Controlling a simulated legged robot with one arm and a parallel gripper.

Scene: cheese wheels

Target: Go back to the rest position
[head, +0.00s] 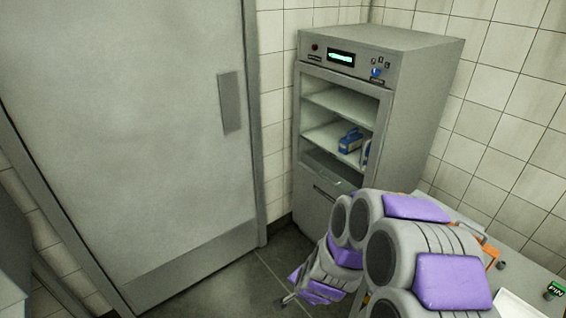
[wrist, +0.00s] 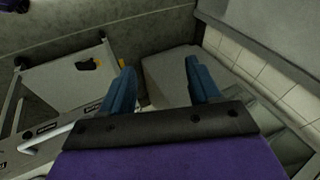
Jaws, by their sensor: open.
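My gripper (wrist: 162,88) shows in the wrist view with its two blue fingers spread apart. Nothing is between them. In the head view my grey and purple arm is folded at the lower right, and the gripper's fingers cannot be made out there. No cheese wheel can be made out in either view.
A grey cabinet (head: 400,130) with open shelves stands in the corner and holds blue items (head: 350,140). A large grey door (head: 130,130) is on the left. A table (head: 530,278) at the lower right is close to my arm. Dark floor (head: 245,285) is clear before the door.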

